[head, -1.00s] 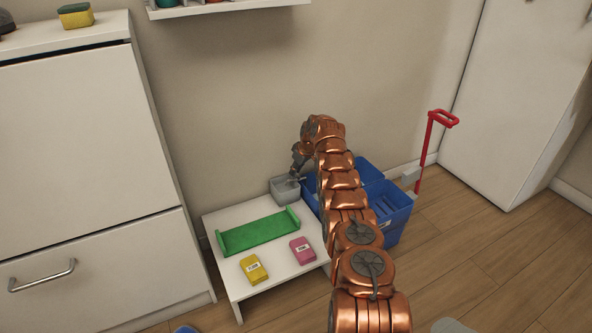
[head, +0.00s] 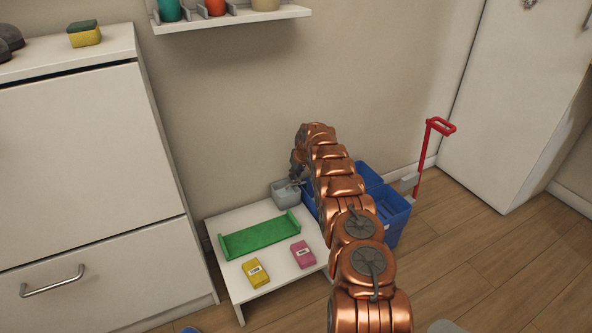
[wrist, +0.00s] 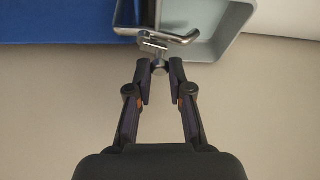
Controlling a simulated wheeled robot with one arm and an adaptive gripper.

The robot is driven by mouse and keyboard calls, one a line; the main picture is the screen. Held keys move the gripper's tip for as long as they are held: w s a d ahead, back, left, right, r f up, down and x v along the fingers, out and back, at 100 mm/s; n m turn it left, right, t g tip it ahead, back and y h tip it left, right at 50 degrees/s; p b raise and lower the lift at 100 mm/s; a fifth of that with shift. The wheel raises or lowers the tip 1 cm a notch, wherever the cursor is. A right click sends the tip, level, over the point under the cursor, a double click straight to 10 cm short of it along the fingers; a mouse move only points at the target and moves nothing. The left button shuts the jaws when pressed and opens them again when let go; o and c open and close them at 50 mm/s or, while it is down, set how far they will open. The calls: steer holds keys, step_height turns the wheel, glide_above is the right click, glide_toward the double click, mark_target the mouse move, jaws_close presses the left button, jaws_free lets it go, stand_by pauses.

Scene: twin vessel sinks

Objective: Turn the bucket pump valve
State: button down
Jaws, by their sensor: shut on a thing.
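A small grey bucket (head: 285,196) stands at the back right of a low white stand in the head view. It also shows at the top right of the wrist view (wrist: 232,30). The metal pump valve (wrist: 160,44), with a bent bar, sits at the bucket's edge. My gripper (wrist: 161,70) is shut on a small metal part at the valve's near end, with one finger on each side. In the head view my gripper (head: 296,178) is small and partly hidden, close above the bucket.
The low white stand (head: 232,280) holds a green tray (head: 260,236), a yellow box (head: 255,273) and a pink box (head: 303,253). The large blue bucket (head: 395,222) stands right of the bucket, partly behind my arm. A red handle (head: 423,155) rises there.

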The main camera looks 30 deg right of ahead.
steer(key=shift+m+h+p, duration=0.3)
steer(key=shift+m+p, duration=0.2)
steer(key=shift+m, duration=0.3)
steer(key=c, duration=1.1)
jaws_free()
steer(key=shift+o, duration=0.2)
steer(key=v, duration=1.2)
steer(key=shift+w, duration=0.1)
